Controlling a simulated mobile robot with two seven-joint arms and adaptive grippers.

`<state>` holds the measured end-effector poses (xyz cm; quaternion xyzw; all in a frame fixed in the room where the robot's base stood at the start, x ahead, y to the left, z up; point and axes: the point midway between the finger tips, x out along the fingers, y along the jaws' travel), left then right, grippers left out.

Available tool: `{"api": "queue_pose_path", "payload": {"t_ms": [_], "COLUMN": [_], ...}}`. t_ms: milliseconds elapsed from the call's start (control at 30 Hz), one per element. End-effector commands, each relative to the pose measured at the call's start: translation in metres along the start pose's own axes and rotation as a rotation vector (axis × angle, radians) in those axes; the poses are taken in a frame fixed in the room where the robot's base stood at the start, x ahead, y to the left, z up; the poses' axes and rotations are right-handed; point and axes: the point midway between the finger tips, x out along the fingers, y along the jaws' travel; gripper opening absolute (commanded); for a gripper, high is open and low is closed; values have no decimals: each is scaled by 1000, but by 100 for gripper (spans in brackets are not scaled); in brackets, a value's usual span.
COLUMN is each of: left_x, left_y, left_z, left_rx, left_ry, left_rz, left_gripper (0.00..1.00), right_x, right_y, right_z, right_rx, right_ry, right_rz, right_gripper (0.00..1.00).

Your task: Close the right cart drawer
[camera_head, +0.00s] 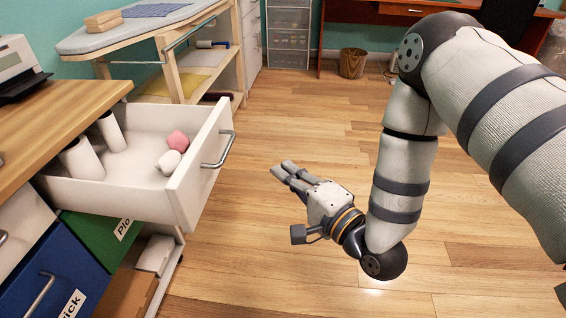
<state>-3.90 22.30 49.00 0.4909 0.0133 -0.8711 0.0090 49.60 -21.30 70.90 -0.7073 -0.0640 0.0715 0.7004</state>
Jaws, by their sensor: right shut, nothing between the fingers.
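The white cart drawer (134,190) is pulled out at the left, under the wooden cart top (62,120). Its front panel (196,172) faces right and carries a metal handle (221,150). Inside lie white rolls (84,160), a pink ball-like item (178,141) and a white one (168,162). My right gripper (284,170) is to the right of the drawer front, apart from it, with its fingers together and empty, pointing toward the upper left. My left gripper is not in view.
Green (98,236) and blue (58,277) bins sit below the cart top. An ironing-board table (140,36) stands behind the drawer. A wastebasket (352,63) and desk (400,14) are at the back. The wooden floor between is clear.

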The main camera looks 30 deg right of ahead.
Motion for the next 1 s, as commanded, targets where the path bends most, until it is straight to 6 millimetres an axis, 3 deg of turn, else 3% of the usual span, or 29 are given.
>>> {"api": "queue_pose_path", "payload": {"t_ms": [167, 533, 600, 800, 1000], "left_x": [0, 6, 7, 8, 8], "left_y": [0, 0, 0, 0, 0], "left_z": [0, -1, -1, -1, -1], "left_rx": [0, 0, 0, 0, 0], "left_ry": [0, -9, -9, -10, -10], "left_rz": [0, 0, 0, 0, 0], "left_gripper": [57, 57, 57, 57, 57], "right_x": [22, 102, 111, 126, 129], "right_y": [-8, -7, -7, -8, -8], "right_z": [0, 0, 10, 25, 28], "right_rx": [10, 8, 8, 9, 9], "right_ry": [-2, -1, -3, 0, 1], "right_rz": [-25, -19, -16, -16, -14], "right_gripper": [0, 0, 0, 0, 0]}}
